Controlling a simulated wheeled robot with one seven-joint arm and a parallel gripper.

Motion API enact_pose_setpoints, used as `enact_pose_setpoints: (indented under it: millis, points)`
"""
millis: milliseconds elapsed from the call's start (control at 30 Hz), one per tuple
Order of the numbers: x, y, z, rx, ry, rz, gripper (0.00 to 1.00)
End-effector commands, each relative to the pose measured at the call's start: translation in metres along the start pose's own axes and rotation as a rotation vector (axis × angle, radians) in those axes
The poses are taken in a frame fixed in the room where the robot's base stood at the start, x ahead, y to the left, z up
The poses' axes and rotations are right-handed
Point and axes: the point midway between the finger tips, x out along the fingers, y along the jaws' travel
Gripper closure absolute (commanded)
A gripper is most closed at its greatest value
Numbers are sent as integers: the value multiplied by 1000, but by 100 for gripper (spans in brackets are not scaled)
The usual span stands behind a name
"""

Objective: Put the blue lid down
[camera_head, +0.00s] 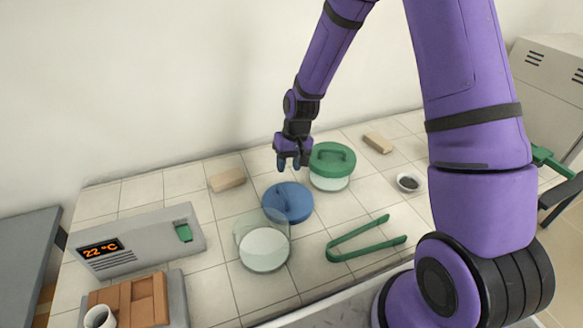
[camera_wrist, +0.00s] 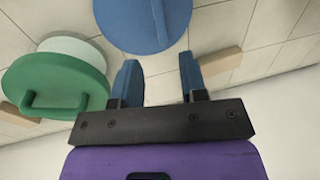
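The blue lid (camera_head: 290,200) lies on the tiled bench, just behind the open glass jar (camera_head: 264,252). In the wrist view the lid (camera_wrist: 135,22) is cut off by the top edge, its handle facing me. My gripper (camera_head: 289,164) is behind and above the lid. In the wrist view my gripper (camera_wrist: 158,68) has its two blue fingers apart with nothing between them; the lid is beyond their tips, and no contact shows.
A green-lidded jar (camera_head: 331,162) stands close to the right of my gripper. Green tongs (camera_head: 362,238) lie at front right. Tan blocks (camera_head: 227,180) and a small dish (camera_head: 408,183) are on the bench. A furnace (camera_head: 140,240) reading 22 °C is at left.

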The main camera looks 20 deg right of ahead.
Motion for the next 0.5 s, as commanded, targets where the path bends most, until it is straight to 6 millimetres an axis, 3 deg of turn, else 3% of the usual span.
enact_pose_setpoints:
  millis: [267,367,500]
  points:
    - [-15,0,1,-6,12,9,60]
    - [-40,0,4,-16,33,27,60]
    - [-89,-1,15,-31,76,62,60]
